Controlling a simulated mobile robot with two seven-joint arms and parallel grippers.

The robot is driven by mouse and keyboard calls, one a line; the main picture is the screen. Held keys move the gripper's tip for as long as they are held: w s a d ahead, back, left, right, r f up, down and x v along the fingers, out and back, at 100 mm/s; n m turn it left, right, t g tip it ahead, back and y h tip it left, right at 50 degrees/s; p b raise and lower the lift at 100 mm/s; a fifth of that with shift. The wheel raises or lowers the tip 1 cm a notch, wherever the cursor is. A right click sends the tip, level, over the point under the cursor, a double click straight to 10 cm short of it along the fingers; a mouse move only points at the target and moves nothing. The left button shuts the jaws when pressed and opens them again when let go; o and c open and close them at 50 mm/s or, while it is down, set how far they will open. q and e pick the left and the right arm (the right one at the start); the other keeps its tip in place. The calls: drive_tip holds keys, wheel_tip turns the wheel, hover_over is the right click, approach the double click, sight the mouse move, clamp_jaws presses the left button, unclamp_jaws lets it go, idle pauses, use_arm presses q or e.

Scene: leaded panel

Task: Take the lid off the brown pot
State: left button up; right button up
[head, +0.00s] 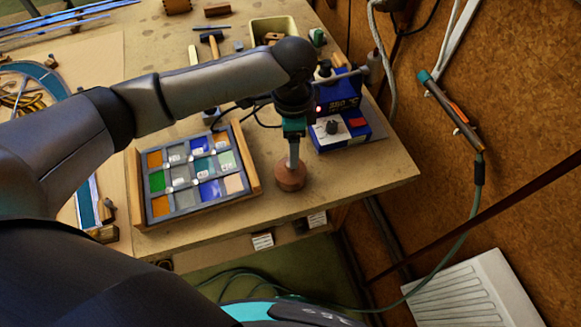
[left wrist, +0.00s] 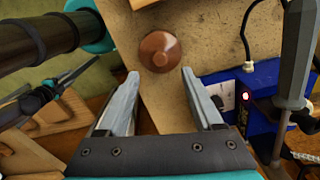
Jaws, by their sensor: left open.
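The small brown pot (head: 290,180) stands near the front right edge of the wooden workbench. In the left wrist view its round reddish-brown top (left wrist: 159,52) has a small raised middle, which looks like a lid sitting on it. My left gripper (head: 293,160) points down over the pot in the head view. In the left wrist view its two pale fingers (left wrist: 161,80) are open, with nothing between them, and the pot shows just beyond the tips. Whether a finger touches the lid cannot be told. My right gripper is in neither view.
A blue soldering station (head: 342,122) stands close to the right of the pot. A wooden-sided tray (head: 138,190) of coloured glass pieces lies to its left. The bench's front edge is close by. A pale tub (head: 258,28), hammer and blocks lie farther back.

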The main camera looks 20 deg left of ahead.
use_arm(q)
drive_tip(key=shift+a+f, duration=0.1)
drive_tip(key=shift+f, duration=2.7)
drive_tip(key=shift+c, duration=0.2)
clamp_jaws()
